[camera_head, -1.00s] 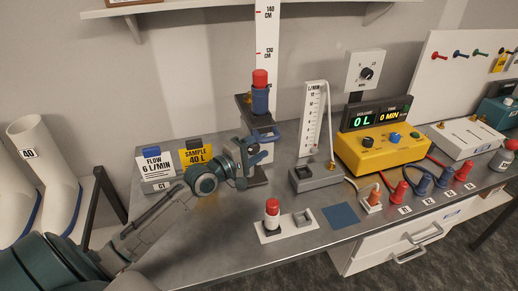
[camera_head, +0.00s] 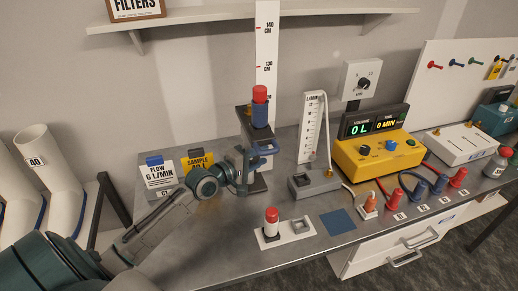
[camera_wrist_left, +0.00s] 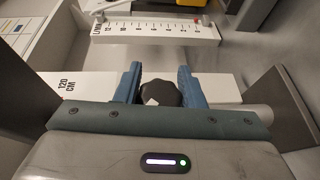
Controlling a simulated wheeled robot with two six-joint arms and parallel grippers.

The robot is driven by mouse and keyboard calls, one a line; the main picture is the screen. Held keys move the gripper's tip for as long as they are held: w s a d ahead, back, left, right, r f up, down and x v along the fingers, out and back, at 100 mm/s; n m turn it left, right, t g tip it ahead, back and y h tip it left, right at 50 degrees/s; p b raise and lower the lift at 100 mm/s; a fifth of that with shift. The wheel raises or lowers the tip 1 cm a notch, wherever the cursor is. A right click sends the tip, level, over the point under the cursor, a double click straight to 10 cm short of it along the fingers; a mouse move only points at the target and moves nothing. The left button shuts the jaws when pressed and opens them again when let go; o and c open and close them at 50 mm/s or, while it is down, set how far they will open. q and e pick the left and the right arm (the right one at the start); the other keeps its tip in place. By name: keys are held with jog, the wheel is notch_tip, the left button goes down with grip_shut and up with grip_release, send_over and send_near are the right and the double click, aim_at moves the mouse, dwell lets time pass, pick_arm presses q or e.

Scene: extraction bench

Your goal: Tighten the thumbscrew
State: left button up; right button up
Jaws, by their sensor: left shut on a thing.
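The black thumbscrew (camera_wrist_left: 160,92) shows in the left wrist view between the two blue fingertips of my left gripper (camera_wrist_left: 160,84), which is shut on it. In the head view my left gripper (camera_head: 245,165) is at the front of the stand's white height post (camera_head: 267,50), and the thumbscrew cannot be made out there. The post's 120 CM mark (camera_wrist_left: 66,88) shows beside the fingers in the left wrist view. A blue holder (camera_head: 260,115) with a red-capped piece (camera_head: 260,93) sits on the stand just above my gripper. My right gripper is not in view.
Flow card (camera_head: 158,172) and yellow sample card (camera_head: 196,160) stand close behind my left arm. The flowmeter (camera_head: 313,125) and yellow pump (camera_head: 378,152) stand to the right. A red-topped bottle (camera_head: 271,222) stands on a white plate at the front. Bare bench (camera_head: 215,240) lies left of it.

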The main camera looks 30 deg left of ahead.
pick_arm(q)
jog(key=m+g+y+p, duration=0.1)
jog(key=g+p, duration=0.3)
jog(key=p, duration=0.5)
jog(key=shift+y+p, duration=0.35)
jog(key=shift+y, duration=0.25)
jog(key=shift+f+m+g+y, duration=0.3)
jog(key=shift+m+g, duration=0.1)
jog(key=shift+g, duration=0.3)
jog(key=shift+s+a+f+m+g+y, duration=0.2)
jog(key=shift+g+y, duration=0.3)
jog(key=shift+g, duration=0.25)
jog(key=shift+s+a+f+m+g+y, duration=0.1)
jog(key=shift+f+m+g+y, duration=0.1)
jog(key=shift+g+y, duration=0.45)
jog(key=o, duration=1)
